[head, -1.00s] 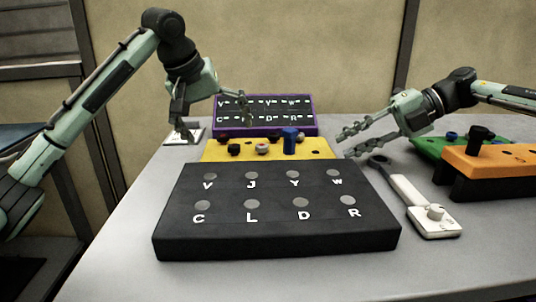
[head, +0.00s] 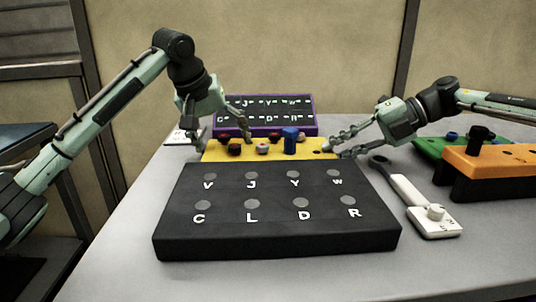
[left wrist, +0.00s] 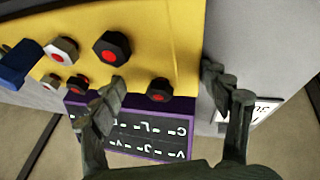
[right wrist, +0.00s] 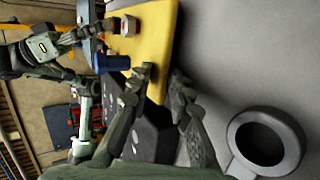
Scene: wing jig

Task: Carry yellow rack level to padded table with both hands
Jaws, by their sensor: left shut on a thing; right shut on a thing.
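The yellow rack (head: 318,147) lies flat on the grey table, behind a black lettered block that hides its front. It bears a blue cylinder (head: 290,141) and several dark and metal hex parts, some with red tops. My left gripper (head: 224,141) has its fingers around the rack's left end and is shut on it; the rack also shows in the left wrist view (left wrist: 160,40). My right gripper (head: 336,150) is shut on the rack's right end, one finger on each side; the rack also shows in the right wrist view (right wrist: 157,35). A dark blue-topped surface (head: 22,140), perhaps the padded table, shows at the far left.
The black block (head: 275,235) with letters stands directly in front of the rack. A purple-framed panel (head: 265,104) stands close behind. A white-handled ring tool (head: 408,190) and orange (head: 495,160) and green (head: 432,147) racks lie right. The table's left front is clear.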

